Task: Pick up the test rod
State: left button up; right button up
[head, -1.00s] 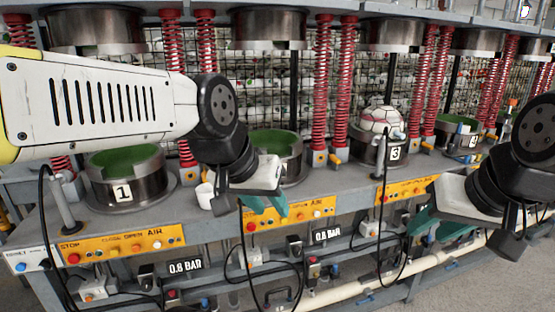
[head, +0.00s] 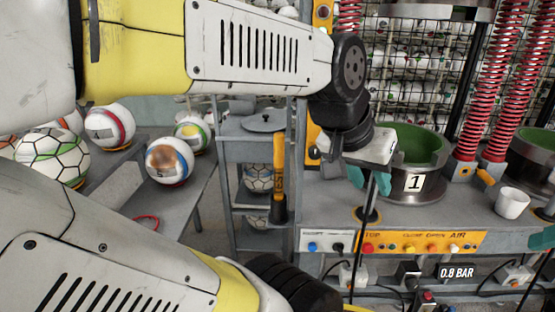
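The test rod (head: 279,165) shows in the head view as an upright yellow-orange rod with dark lettering and a thick black lower end. It is in front of the grey shelf stand, left of press 1; what holds it up is unclear. My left gripper (head: 370,180) is to its right, in front of press 1, clearly apart from it. Of my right gripper (head: 542,238), only a teal piece shows at the right edge.
Press 1 (head: 412,185) has a green-lined bowl. A white cup (head: 511,202) is on the bench right of it. A control strip (head: 420,242) runs along the bench front. Several balls, one white-green (head: 52,157), are on a grey table (head: 185,210) at left. Cables hang below the bench.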

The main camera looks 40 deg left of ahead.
aim_at(279, 138)
jog(key=k+j, duration=0.1)
jog(key=j, duration=0.45)
jog(key=k+j, duration=0.1)
jog(key=j, duration=0.95)
jog(key=k+j, duration=0.15)
jog(key=j, duration=0.4)
jog(key=k+j, duration=0.1)
jog(key=j, duration=0.45)
